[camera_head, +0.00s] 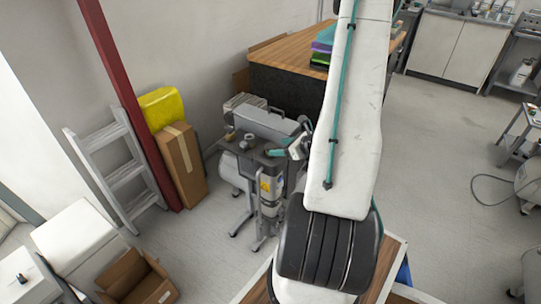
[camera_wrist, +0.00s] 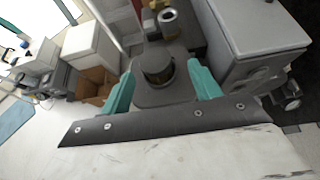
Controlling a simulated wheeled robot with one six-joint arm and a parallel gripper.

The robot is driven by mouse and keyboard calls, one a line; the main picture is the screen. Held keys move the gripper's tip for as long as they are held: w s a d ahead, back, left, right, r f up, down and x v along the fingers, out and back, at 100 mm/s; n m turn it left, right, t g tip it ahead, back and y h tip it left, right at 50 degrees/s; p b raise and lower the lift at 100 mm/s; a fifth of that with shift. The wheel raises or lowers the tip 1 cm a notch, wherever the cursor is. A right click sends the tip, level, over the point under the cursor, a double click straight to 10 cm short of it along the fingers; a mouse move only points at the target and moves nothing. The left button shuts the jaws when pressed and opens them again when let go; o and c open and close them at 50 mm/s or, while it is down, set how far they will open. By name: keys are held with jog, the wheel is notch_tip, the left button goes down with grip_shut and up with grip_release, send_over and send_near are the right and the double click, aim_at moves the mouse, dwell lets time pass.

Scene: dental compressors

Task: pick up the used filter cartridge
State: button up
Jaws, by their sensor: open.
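A short dark cylinder (camera_wrist: 157,67), which looks like the used filter cartridge, stands upright on a grey top surface (camera_wrist: 150,97) in the wrist view. My gripper (camera_wrist: 160,78) is open, with one teal finger on each side of the cylinder and visible gaps between. I cannot tell how far the fingertips are above the surface. In the head view my gripper (camera_head: 284,150) is over the right side of the compressor unit (camera_head: 268,188). The cylinder is not clear there.
Another cylinder with a pale hollow top (camera_wrist: 171,24) stands behind the dark one. A grey case (camera_wrist: 255,40) rises close on the right. A cardboard box (camera_head: 135,278), a ladder (camera_head: 112,175) and a red post (camera_head: 125,90) are to the left. The floor at right is mostly open.

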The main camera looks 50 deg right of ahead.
aim_at(272, 146)
jog(key=x, duration=0.6)
jog(key=shift+w+a+r, duration=0.15)
jog(key=shift+w+a, duration=0.2)
jog(key=shift+w, duration=0.05)
jog(key=c, duration=1.1)
jog(key=shift+r, duration=0.1)
